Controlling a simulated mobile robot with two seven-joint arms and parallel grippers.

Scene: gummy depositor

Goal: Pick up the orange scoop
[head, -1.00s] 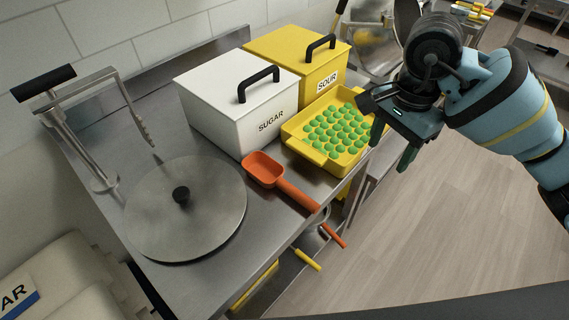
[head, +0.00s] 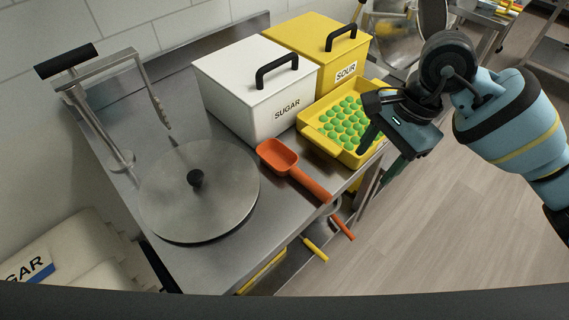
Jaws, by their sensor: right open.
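The orange scoop (head: 279,157) lies on the steel counter, its bowl close to the front of the white SUGAR box and its handle pointing toward the counter's front edge. My right gripper (head: 378,162) is open and empty. It hangs at the right of the scoop, over the right part of the yellow tray and the counter's edge, with its fingers pointing down. It is apart from the scoop. My left gripper is not in view.
The yellow tray (head: 318,139) of green gummies stands right of the scoop. Behind are the white SUGAR box (head: 236,100) and yellow SOUR box (head: 310,41). A round steel lid (head: 225,190) lies to the left. Scoop handles show on a lower shelf.

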